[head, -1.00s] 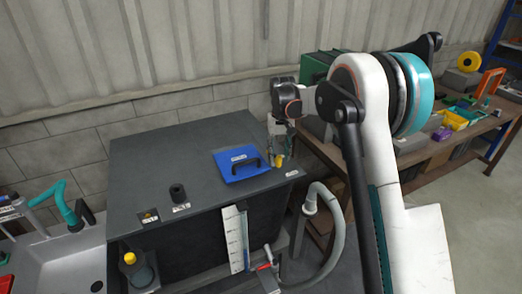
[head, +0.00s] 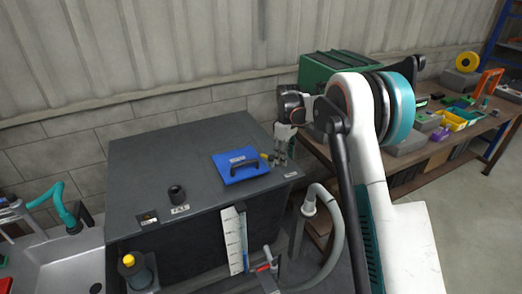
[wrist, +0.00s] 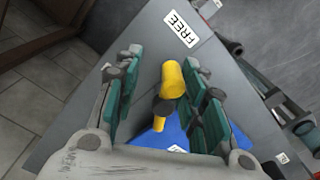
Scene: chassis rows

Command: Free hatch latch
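The blue hatch panel (head: 232,174) with a dark handle lies on the dark grey cabinet top in the head view. The yellow latch (head: 264,156) is at the hatch's right edge, partly hidden by my gripper (head: 283,155). In the wrist view, the latch's thick yellow knob (wrist: 173,78) stands between my open teal fingers, nearer the right finger; I cannot tell whether it touches. A thinner yellow end reaches toward the blue hatch (wrist: 172,140). A white "FREE" label (wrist: 180,28) lies beyond the knob.
A black knob (head: 176,193) stands on the cabinet top (head: 150,160). A hose (head: 335,215) and a white gauge plate (head: 233,240) are at the cabinet's front right. A sink (head: 60,260) is at left, a cluttered workbench (head: 440,155) at right.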

